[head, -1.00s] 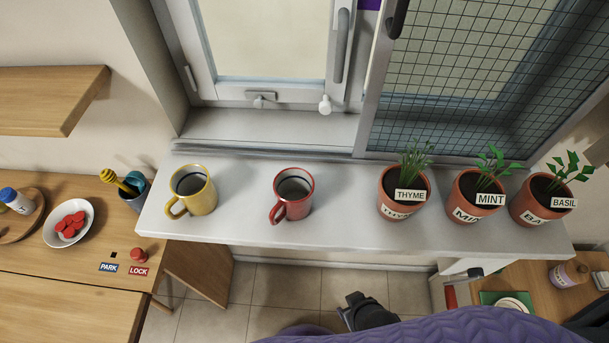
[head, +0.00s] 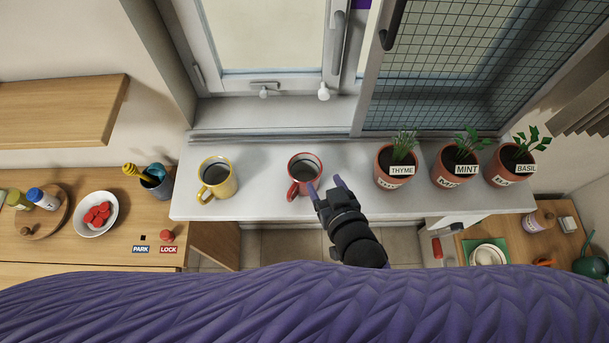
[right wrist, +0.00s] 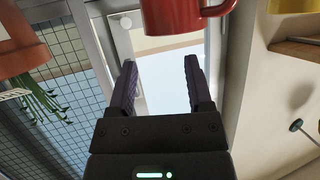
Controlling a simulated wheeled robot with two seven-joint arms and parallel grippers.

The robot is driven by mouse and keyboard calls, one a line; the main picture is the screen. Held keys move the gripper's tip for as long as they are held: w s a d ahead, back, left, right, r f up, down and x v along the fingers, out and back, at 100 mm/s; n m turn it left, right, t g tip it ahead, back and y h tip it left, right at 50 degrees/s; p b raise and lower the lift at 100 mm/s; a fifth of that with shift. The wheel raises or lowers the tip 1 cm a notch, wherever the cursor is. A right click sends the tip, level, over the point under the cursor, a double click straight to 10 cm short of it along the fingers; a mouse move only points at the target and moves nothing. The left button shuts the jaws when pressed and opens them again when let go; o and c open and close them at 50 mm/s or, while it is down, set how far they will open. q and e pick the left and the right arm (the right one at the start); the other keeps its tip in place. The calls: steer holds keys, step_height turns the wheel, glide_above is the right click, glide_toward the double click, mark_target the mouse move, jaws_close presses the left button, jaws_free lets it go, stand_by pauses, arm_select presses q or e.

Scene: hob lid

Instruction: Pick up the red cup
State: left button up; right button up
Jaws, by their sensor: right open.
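The red cup (head: 304,172) stands upright on the white window sill (head: 262,207), its handle towards the front left. My right gripper (head: 325,186) is open and empty just right and in front of the cup, apart from or very close to it; I cannot tell which. In the right wrist view the cup (right wrist: 180,14) shows at the top edge, partly cut off, beyond the open fingers (right wrist: 158,88). My left gripper is not in view.
A yellow mug (head: 218,180) stands on the sill left of the red cup. Potted thyme (head: 396,168), mint (head: 455,165) and basil (head: 508,166) stand to the right. The window frame (head: 270,112) is behind. The sill between cup and thyme is mostly clear.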

mark_target(314, 159)
steer(key=b+x, duration=0.3)
steer(key=x, duration=0.2)
steer(key=f+b+x, duration=0.1)
steer(key=b+x, duration=0.1)
steer(key=x, duration=0.1)
steer(key=shift+s+d+b, duration=0.15)
steer(key=shift+d+b, duration=0.2)
steer(key=shift+d, duration=0.1)
steer(key=shift+w+r, duration=0.15)
steer(key=shift+w, duration=0.1)
steer(key=shift+s+r, duration=0.1)
steer(key=shift+r, duration=0.05)
jaws_close()
